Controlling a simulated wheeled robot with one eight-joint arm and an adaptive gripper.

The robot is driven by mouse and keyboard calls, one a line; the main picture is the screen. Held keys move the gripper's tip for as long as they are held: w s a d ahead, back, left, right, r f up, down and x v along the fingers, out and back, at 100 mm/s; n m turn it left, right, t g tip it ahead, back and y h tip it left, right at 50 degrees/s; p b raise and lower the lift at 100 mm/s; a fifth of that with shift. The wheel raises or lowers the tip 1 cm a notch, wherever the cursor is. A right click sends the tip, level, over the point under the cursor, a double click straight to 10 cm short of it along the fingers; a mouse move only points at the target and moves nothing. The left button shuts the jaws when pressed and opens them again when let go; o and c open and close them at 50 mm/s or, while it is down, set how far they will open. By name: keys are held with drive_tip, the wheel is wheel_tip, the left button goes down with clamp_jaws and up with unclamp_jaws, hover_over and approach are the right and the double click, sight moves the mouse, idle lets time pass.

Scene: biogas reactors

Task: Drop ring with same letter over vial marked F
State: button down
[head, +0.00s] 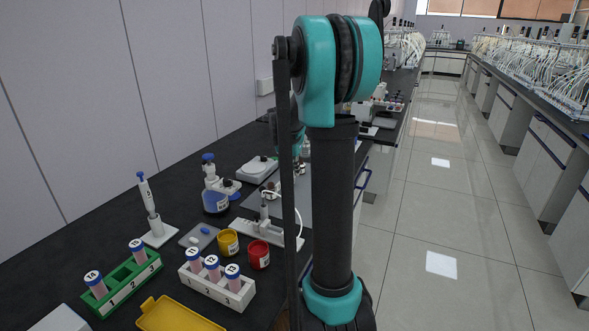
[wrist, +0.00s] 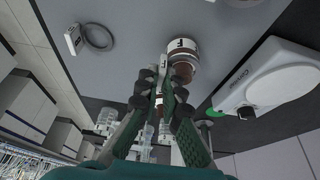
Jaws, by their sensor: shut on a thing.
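In the wrist view, my gripper (wrist: 166,74) is shut on the small white tag (wrist: 163,75) of a ring; the tag seems to bear an F. The ring itself is mostly hidden by the fingers. A brown vial (wrist: 184,70) with a white label marked F (wrist: 181,44) is right beside the fingertips. I cannot tell whether the held ring is around the vial or only beside it. Another grey ring (wrist: 97,37) with a white tag (wrist: 73,38) lies on the grey mat, apart from the gripper.
A white device (wrist: 270,78) stands to the right of the vial in the wrist view. Clear glassware (wrist: 112,121) is below left. In the head view, vial racks (head: 217,287), red (head: 259,255) and yellow (head: 228,243) jars and a pipette stand (head: 157,229) crowd the near bench.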

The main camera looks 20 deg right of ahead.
drive_tip(key=c, duration=1.6)
unclamp_jaws()
drive_tip(key=o, duration=0.4)
drive_tip(key=shift+r, duration=3.5)
